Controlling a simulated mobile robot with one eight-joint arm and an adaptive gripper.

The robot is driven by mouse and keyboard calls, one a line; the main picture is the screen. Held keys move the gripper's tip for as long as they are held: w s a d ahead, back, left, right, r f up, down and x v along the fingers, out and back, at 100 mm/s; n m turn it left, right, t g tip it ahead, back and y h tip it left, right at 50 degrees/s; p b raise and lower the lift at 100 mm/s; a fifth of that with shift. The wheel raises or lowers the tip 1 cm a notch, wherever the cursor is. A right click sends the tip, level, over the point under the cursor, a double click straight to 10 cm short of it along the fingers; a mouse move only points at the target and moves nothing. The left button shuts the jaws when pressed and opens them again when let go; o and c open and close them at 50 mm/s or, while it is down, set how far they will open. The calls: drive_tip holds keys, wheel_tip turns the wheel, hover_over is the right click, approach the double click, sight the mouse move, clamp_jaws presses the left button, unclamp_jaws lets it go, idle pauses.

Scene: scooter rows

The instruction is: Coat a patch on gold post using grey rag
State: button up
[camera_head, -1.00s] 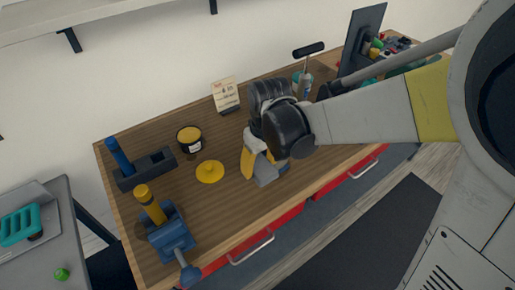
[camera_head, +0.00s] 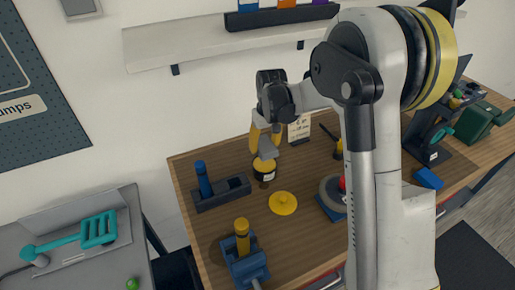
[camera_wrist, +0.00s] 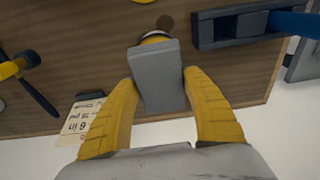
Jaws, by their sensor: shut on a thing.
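The gold post (camera_head: 242,238) stands upright in a blue vise (camera_head: 246,266) at the front left of the wooden bench. My gripper (camera_head: 265,138), with yellow fingers, is shut on the grey rag (camera_head: 267,150), a folded grey block. The rag is held between both fingers in the wrist view (camera_wrist: 160,80). It hangs over or just at an open jar of gold coating (camera_head: 264,170), and partly hides it. Whether the rag touches the coating I cannot tell. The jar's rim (camera_wrist: 155,37) shows behind the rag in the wrist view. The gold post is apart from my gripper.
A yellow lid (camera_head: 283,203) lies right of the vise. A blue post (camera_head: 203,180) stands in a dark holder (camera_head: 222,194) left of the jar. A small card (camera_head: 299,130) stands at the back. A round-topped blue item (camera_head: 332,197) and my arm take up the right.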

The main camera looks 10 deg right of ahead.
sight(264, 163)
drive_tip(key=shift+s+d+f+b, duration=0.1)
drive_tip(key=shift+f+b, duration=0.15)
drive_tip(key=shift+f, duration=0.15)
drive_tip(key=shift+s+d+f+b, duration=0.1)
drive_tip(key=shift+f+b, duration=0.1)
drive_tip(key=shift+f, duration=0.15)
drive_tip(key=shift+w+a+f+b, duration=0.1)
drive_tip(key=shift+f+b, duration=1.15)
drive_tip(key=shift+f, duration=0.9)
drive_tip(key=shift+f+b, duration=0.5)
drive_tip(key=shift+r, duration=0.1)
drive_tip(key=shift+r+p, duration=2.15)
drive_tip(key=shift+r, duration=1.3)
drive_tip(key=shift+f, duration=0.1)
